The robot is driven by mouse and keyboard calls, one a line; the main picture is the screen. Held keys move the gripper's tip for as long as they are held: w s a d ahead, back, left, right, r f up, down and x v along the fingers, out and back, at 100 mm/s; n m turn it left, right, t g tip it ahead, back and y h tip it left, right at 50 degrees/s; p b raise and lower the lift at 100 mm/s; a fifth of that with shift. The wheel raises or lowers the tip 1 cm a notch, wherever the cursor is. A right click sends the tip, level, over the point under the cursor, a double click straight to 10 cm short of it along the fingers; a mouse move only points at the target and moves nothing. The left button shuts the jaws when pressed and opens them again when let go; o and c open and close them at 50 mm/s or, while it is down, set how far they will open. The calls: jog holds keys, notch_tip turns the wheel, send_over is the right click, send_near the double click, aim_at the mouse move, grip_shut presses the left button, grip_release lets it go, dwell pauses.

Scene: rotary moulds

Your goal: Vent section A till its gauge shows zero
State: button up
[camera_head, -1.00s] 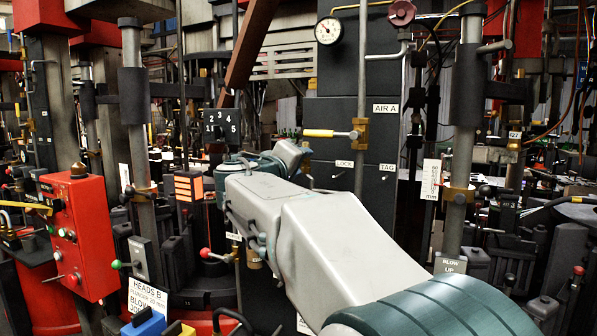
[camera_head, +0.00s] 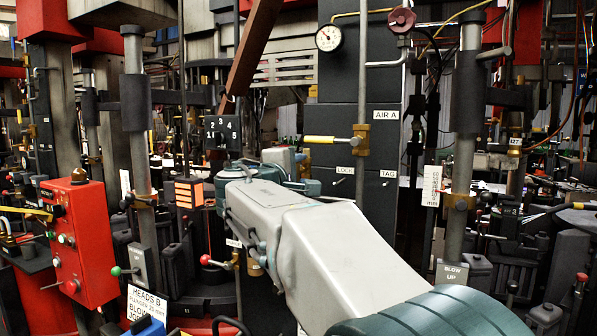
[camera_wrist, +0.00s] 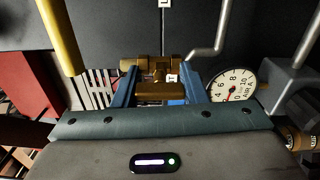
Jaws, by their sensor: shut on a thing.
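The round white gauge (camera_head: 329,38) is up on the dark panel in the head view. It also shows in the wrist view (camera_wrist: 232,92), marked AIR A, but its reading is unclear. A brass valve (camera_head: 361,139) with a level yellow handle (camera_head: 320,139) sits on the vertical pipe beside the AIR A label (camera_head: 385,115). The yellow handle also shows in the wrist view (camera_wrist: 60,35), left of my fingers. My gripper (camera_wrist: 159,88) is shut on a brass fitting (camera_wrist: 157,88) between its blue fingers. In the head view my fingers are hidden behind my wrist.
A grey pipe (camera_wrist: 208,40) bends close to my right finger. A red wheel knob (camera_head: 402,19) is near the gauge. A red control box (camera_head: 80,240) stands left. A vertical post (camera_head: 466,130) stands right of the panel. Machinery crowds both sides.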

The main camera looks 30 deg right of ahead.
dwell(0.4)
jog(key=o, duration=1)
jog(key=shift+c, duration=0.2)
jog(key=b+v, duration=0.1)
jog(key=v, duration=1.3)
jog(key=shift+d, duration=0.1)
jog(key=s+d+f+m+g+y+p, duration=0.1)
jog(key=s+f+m+g+y+p, duration=0.4)
jog(key=f, duration=1.1)
jog(key=s+a+f+m+g+y+p, duration=0.3)
jog(key=s+a+f+y+p, duration=0.3)
jog(key=s+f+y, duration=0.3)
jog(key=s, duration=0.3)
jog(key=shift+s+a+f+m+p, duration=0.2)
jog(key=shift+s+f+m+p, duration=0.05)
jog(key=shift+f+m+p, duration=0.15)
